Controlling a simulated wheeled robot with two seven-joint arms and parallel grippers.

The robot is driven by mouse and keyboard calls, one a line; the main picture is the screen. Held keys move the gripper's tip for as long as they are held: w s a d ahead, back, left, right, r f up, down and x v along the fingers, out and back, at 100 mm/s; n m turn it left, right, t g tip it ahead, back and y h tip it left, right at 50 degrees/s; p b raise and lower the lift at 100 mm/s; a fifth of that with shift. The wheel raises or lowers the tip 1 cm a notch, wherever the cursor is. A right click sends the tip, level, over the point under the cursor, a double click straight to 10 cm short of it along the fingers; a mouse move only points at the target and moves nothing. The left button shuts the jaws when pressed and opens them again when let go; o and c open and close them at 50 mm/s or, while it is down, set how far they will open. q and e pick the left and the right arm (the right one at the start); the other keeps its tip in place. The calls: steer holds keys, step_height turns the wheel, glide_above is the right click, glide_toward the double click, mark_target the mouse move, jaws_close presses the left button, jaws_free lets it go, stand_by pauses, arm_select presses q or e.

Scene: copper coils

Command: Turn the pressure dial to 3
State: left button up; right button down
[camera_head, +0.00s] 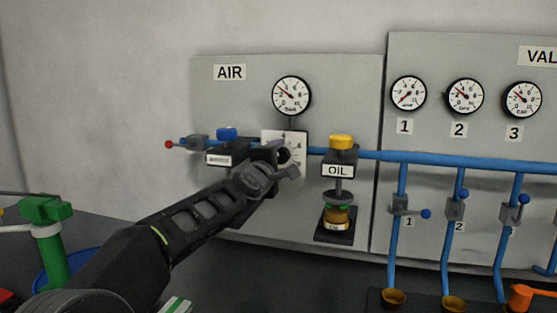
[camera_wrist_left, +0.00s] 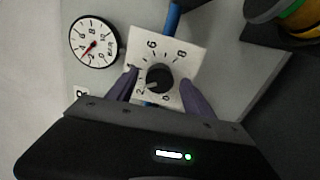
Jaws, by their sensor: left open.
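A pale mark on the knob seems to point near the 2. My left gripper (camera_wrist_left: 158,80) is open, with one finger on each side of the knob; I cannot tell whether they touch it. In the head view my left gripper (camera_head: 280,160) covers much of the plate (camera_head: 291,137). The round AIR gauge (camera_head: 291,95) sits above the dial, its needle pointing to the upper left. My right gripper is not in view.
A blue pipe (camera_head: 440,160) runs along the panel. The OIL unit (camera_head: 338,172) with a yellow cap stands close right of the dial. A blue-capped fitting (camera_head: 228,134) and a red-tipped lever (camera_head: 181,144) are left of it. Numbered valves and gauges are further right.

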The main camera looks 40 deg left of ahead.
arm_select(q)
steer(key=v, duration=0.7)
steer(key=shift+s+d, duration=0.15)
steer(key=shift+s, duration=0.2)
